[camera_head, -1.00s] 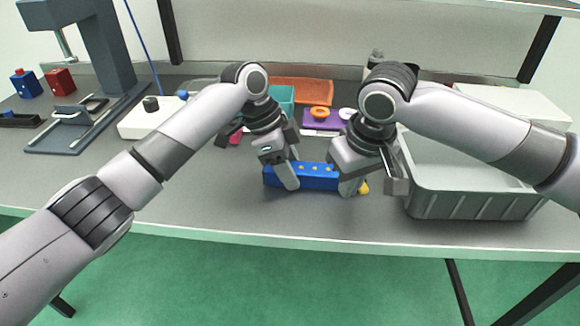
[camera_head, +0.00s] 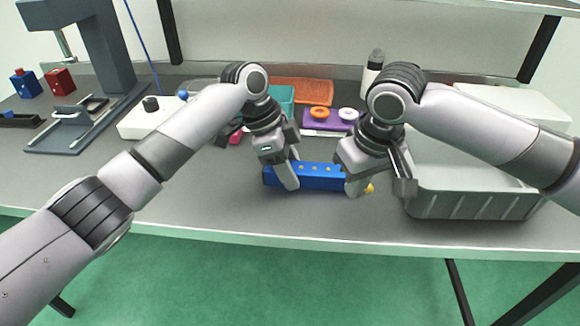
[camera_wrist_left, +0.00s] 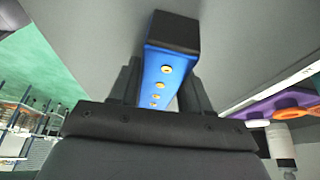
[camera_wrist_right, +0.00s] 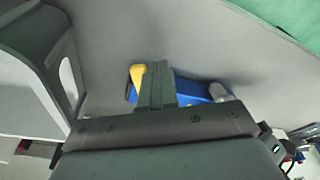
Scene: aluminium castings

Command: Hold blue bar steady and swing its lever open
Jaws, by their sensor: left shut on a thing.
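The blue bar (camera_head: 317,178) lies on the grey table in front of me, with gold studs along its top. My left gripper (camera_head: 287,173) is shut on the bar's left part; the left wrist view shows the bar (camera_wrist_left: 165,65) between its fingers, with a black end block. The yellow lever (camera_head: 369,188) juts out at the bar's right end, mostly hidden by my right gripper (camera_head: 355,187). In the right wrist view, the right fingers (camera_wrist_right: 158,85) are together, with the lever (camera_wrist_right: 137,75) right beside them, apparently touching. They show nothing between them.
A grey bin (camera_head: 470,205) stands close to the right of my right gripper. Behind the bar are a purple block with orange and white rings (camera_head: 328,120), a teal container (camera_head: 281,97) and a bottle (camera_head: 372,75). The table in front of the bar is clear.

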